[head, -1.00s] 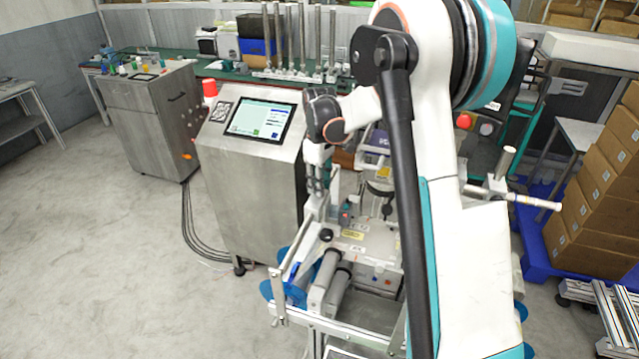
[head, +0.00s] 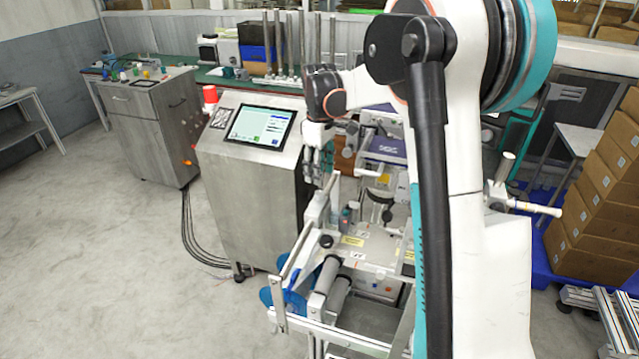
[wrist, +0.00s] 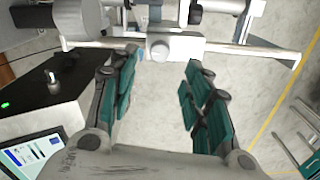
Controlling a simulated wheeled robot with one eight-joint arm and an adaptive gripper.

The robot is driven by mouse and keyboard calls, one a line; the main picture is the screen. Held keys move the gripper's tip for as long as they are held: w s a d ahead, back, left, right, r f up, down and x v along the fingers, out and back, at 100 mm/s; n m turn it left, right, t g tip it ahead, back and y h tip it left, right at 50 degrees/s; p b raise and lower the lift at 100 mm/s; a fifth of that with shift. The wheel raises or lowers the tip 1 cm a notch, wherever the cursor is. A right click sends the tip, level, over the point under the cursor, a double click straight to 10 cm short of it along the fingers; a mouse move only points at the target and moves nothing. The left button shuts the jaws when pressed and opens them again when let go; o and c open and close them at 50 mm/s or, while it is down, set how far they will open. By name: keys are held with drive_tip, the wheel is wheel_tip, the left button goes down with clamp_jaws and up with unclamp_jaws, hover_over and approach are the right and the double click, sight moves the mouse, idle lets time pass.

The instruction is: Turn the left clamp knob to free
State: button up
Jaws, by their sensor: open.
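A labelling machine (head: 365,245) with rollers and a metal frame stands in front of me. A small black knob (head: 326,241) sits on its left side; I cannot tell for certain whether it is the left clamp knob. My gripper (head: 318,168) hangs fingers down above the machine's left rail, partly hidden by the upright parts there. In the wrist view my gripper (wrist: 158,85) is open, with nothing between its green-padded fingers. A pale round knob (wrist: 160,48) on a block on the rail shows beyond the fingertips, between them and apart from them. A dark knob (wrist: 195,13) shows above it.
A steel cabinet with a touchscreen (head: 259,125) stands close on the left of my gripper. A metal rail (wrist: 225,47) crosses the wrist view. Stacked cartons (head: 600,200) stand at the right. Open floor (head: 110,270) lies at the left.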

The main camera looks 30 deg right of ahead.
drive_tip(key=shift+r, duration=2.4)
drive_tip(key=s+a+r+m+t+b, duration=0.2)
drive_tip(key=s+a, duration=0.2)
drive_tip(key=s, duration=0.4)
drive_tip(key=s+a+r+m+t+b, duration=0.1)
drive_tip(key=s+a+t, duration=0.1)
drive_tip(key=s+a, duration=0.45)
drive_tip(key=s+a+f+m+t+b, duration=0.1)
drive_tip(key=s+f+m, duration=0.1)
drive_tip(key=s, duration=0.5)
drive_tip(key=s+a+f+m+t+b, duration=0.1)
drive_tip(key=s+a+f+t, duration=0.1)
drive_tip(key=s+f, duration=0.3)
drive_tip(key=s, duration=0.3)
drive_tip(key=shift+s+f+m+b, duration=0.15)
drive_tip(key=shift+f+m+b, duration=0.15)
drive_tip(key=shift+m+b, duration=0.1)
